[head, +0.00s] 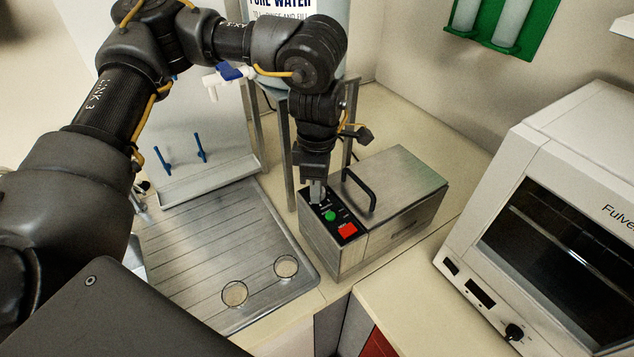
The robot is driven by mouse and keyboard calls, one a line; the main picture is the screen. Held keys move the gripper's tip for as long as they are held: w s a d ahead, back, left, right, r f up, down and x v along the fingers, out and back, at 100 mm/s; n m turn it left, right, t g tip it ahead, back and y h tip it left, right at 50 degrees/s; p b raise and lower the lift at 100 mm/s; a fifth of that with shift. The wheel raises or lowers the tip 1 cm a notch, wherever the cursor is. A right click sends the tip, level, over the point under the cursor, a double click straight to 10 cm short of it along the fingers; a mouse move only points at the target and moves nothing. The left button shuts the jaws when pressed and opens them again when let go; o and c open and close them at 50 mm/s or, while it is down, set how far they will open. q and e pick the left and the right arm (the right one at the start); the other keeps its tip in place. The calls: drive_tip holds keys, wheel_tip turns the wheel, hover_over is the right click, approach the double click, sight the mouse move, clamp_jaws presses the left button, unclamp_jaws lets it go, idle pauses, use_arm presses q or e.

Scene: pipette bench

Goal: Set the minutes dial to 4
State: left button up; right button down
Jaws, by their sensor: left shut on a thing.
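A metal box-shaped device (405,190) with a black handle on its lid stands on the bench at the centre right. Its black control panel (345,216) carries a green button (330,215) and a red switch (347,230). My left gripper (317,192) points down at the far end of this panel and is shut on the minutes dial there. The dial and its markings are hidden by the fingers, so its setting cannot be read. My right gripper is not in view.
A ribbed metal drainboard (205,250) with two round glass dishes (235,293) lies left of the device. A metal stand leg (287,150) rises close behind my gripper. A white oven (550,210) stands at the right. Bare bench separates it from the device.

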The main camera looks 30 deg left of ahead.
use_arm(q)
drive_tip(key=shift+d+m, duration=0.1)
drive_tip(key=shift+m, duration=0.2)
idle(0.4)
drive_tip(key=o, duration=0.7)
drive_tip(key=shift+w+r, duration=0.1)
drive_tip(key=shift+r, duration=0.45)
wheel_tip(320, 180, up, 10)
drive_tip(key=b, duration=0.1)
drive_tip(key=shift+f, duration=0.2)
